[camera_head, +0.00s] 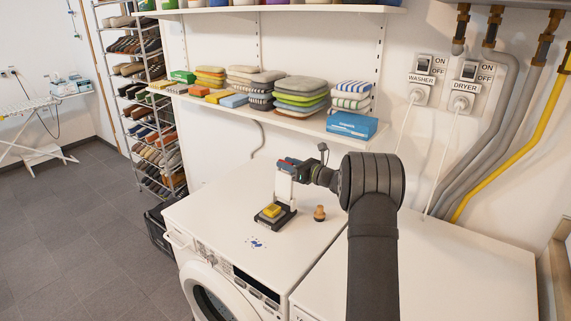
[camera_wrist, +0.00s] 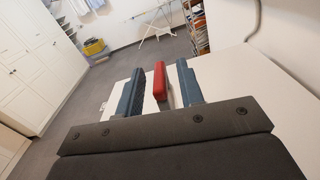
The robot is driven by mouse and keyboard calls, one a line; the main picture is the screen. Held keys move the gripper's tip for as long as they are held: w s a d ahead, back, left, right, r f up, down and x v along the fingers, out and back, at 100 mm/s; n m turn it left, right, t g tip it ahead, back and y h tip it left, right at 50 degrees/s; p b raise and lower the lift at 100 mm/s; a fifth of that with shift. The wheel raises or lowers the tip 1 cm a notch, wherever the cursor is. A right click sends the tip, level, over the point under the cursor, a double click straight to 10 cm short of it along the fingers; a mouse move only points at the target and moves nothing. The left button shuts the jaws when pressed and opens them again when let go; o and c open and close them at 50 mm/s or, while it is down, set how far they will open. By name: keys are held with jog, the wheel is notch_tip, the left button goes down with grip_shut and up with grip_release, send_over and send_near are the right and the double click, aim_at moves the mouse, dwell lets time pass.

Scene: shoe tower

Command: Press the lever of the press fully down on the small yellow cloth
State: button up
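The press (camera_head: 285,188) stands on the white washing machine, with a dark base and a white upright. The small yellow cloth (camera_head: 272,210) lies on its base. The red lever (camera_head: 289,160) is raised at the top of the upright, well above the cloth. My gripper (camera_head: 293,166) is at the lever's height. In the wrist view, its two blue-grey fingers stand on either side of the red lever (camera_wrist: 160,82). Gaps show on both sides, so the gripper is open around the lever, not clamped on it. The cloth is out of the wrist view.
A small wooden-coloured knobbed object (camera_head: 319,213) stands right of the press. A blue mark (camera_head: 256,243) is on the washer top (camera_head: 215,220). Above, a wall shelf (camera_head: 250,116) holds folded cloths and a blue box (camera_head: 352,125). The washer top in front is mostly clear.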

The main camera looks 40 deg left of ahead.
jog(key=shift+a, duration=0.6)
grip_shut()
